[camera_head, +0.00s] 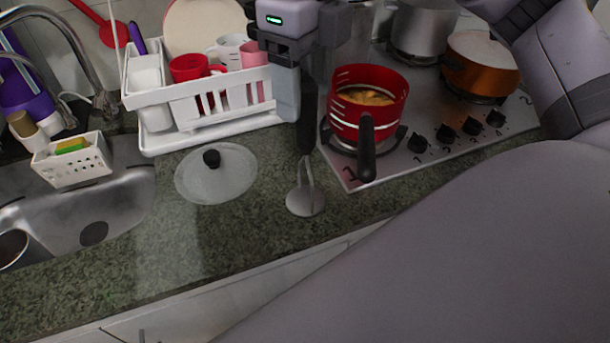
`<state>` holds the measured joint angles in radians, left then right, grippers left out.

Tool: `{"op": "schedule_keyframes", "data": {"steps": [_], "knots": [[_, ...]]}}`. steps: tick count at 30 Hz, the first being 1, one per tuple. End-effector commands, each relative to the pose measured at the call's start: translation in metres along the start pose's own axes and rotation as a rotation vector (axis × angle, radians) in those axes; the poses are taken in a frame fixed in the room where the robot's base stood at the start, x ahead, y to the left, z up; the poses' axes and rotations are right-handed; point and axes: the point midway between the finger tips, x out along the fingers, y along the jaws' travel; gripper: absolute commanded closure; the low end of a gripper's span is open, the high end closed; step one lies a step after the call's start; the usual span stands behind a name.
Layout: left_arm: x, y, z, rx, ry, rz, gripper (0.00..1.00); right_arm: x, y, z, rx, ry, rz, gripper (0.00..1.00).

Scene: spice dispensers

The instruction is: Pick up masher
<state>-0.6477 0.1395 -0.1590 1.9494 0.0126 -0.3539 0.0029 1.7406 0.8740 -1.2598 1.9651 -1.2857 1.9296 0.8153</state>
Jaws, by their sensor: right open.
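The masher has a black handle (307,126) and a silver round head (305,201). The head is on the dark counter, just left of the stove's front corner. The handle extends from it toward the back of the counter. My right gripper (306,108) is over the upper end of the handle, with its open fingers on either side of it. The fingers hide the top of the handle, and I cannot tell whether they touch it. My left gripper is not in view.
A red pot (368,100) stands close right of the masher, its black handle pointing forward. A white dish rack (215,108) with cups is close behind to the left. A glass lid (216,175) lies left. The sink (100,215) is farther left. Front counter is clear.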

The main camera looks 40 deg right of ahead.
Motion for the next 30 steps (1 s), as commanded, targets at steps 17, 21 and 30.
{"op": "schedule_keyframes", "data": {"steps": [17,21,30], "knots": [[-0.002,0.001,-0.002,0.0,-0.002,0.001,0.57,0.028,-0.002,0.0,0.0,-0.001,0.001,0.72],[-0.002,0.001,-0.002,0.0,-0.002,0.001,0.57,0.028,-0.002,0.0,0.0,-0.001,0.001,0.99],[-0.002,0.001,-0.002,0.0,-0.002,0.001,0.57,0.025,-0.002,0.0,0.0,-0.002,0.0,0.99]]}}
